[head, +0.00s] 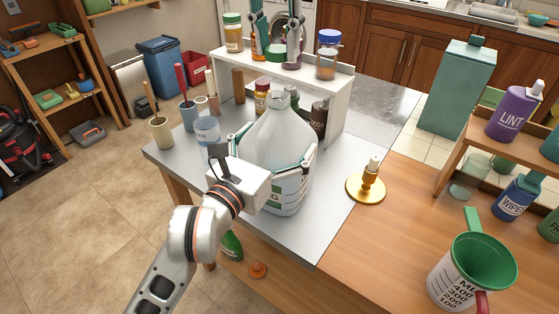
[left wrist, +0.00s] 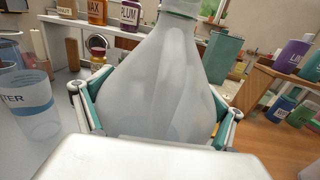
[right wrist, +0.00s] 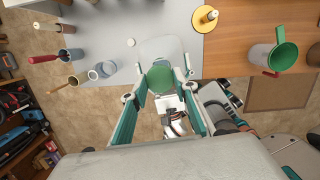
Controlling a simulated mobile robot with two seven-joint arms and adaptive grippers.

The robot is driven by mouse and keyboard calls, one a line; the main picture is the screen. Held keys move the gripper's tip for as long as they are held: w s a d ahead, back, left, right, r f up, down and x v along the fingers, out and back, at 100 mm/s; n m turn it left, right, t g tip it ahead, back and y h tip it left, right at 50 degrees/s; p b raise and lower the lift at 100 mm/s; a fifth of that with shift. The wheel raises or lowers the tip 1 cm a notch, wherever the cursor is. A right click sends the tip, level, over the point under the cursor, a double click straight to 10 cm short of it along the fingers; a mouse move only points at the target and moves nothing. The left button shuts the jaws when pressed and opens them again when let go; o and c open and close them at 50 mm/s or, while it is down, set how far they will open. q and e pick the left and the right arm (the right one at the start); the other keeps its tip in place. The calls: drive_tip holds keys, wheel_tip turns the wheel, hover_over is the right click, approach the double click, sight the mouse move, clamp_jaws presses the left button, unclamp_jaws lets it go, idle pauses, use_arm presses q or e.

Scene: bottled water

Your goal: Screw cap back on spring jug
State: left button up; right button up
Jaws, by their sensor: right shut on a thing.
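The spring jug (head: 272,140), large, translucent and white, stands upright on the grey worktop; its neck shows in the left wrist view (left wrist: 182,8). My left gripper (head: 275,148) is around the jug's body, one finger along each side. In the left wrist view the pads (left wrist: 163,95) lie against or very near its sides; whether they squeeze it I cannot tell.
A white shelf (head: 335,100) with jars stands behind the jug. A labelled cup (head: 207,133) and several tool holders are to its left. A brass candle holder (head: 366,185) stands to its right. A measuring jug with a green funnel (head: 480,265) is on the wooden counter.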

use_arm(q)
drive_tip(key=c, duration=1)
drive_tip(key=shift+o, duration=0.2)
use_arm(e)
drive_tip(key=shift+f, duration=2.5)
drive_tip(key=shift+f, duration=0.1)
drive_tip(key=shift+f, duration=0.8)
drive_tip(key=shift+f, duration=0.55)
use_arm(q)
drive_tip(key=c, duration=0.6)
use_arm(e)
drive_tip(key=m, duration=0.3)
drive_tip(key=shift+w, duration=0.1)
use_arm(q)
drive_tip(key=shift+f, duration=0.1)
use_arm(e)
drive_tip(key=m, duration=0.4)
drive_tip(key=shift+a+m+g+h, duration=0.1)
drive_tip(key=shift+m+g+h, duration=0.3)
drive_tip(key=m, duration=0.5)
drive_tip(key=shift+w+g, duration=0.1)
drive_tip(key=shift+g, duration=0.3)
